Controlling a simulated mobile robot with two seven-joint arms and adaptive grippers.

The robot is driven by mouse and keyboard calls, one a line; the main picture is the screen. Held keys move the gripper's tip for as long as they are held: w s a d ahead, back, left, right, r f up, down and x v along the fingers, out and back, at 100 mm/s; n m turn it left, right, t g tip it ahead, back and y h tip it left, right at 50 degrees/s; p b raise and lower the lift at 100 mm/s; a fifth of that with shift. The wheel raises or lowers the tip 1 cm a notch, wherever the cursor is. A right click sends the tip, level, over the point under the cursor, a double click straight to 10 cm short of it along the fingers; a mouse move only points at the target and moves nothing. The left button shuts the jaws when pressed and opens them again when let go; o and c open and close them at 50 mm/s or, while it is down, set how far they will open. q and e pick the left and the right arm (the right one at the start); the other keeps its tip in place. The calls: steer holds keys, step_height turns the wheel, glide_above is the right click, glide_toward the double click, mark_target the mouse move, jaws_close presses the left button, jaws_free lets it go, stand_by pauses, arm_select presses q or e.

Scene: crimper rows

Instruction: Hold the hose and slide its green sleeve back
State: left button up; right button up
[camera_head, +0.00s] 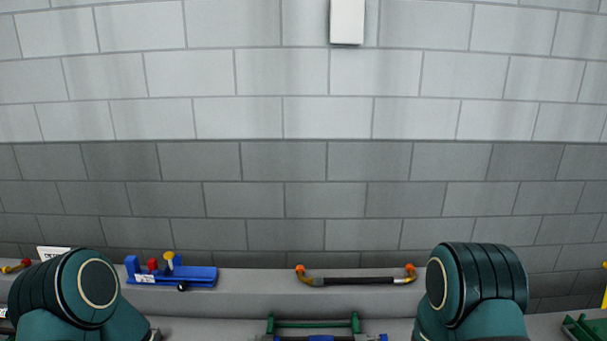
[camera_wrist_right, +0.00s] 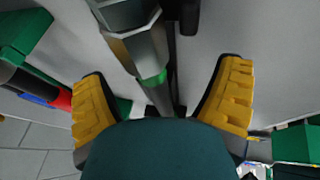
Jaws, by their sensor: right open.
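In the right wrist view, my right gripper (camera_wrist_right: 164,72) is open, its two yellow-padded fingers spread wide. Between the fingers is a grey, faceted piece with a narrow green band (camera_wrist_right: 152,79) around a thinner grey part. I cannot tell for sure whether this band is the green sleeve of the hose. The fingers show a gap on either side of it. A dark bar runs behind it. The lower part of this view is blocked by my own dark teal gripper body. Neither gripper shows in the head view, and my left gripper is not seen.
In the head view, a blue tool (camera_head: 190,276) with red and yellow knobs stands on the grey ledge. A black hose (camera_head: 358,281) with orange-tipped ends lies to its right. A green frame (camera_head: 313,323) is at bottom centre. A block wall (camera_head: 300,190) rises behind.

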steer(key=shift+r, duration=0.1)
steer(key=v, duration=1.1)
steer(key=shift+d+r, duration=0.2)
steer(key=shift+r, duration=0.15)
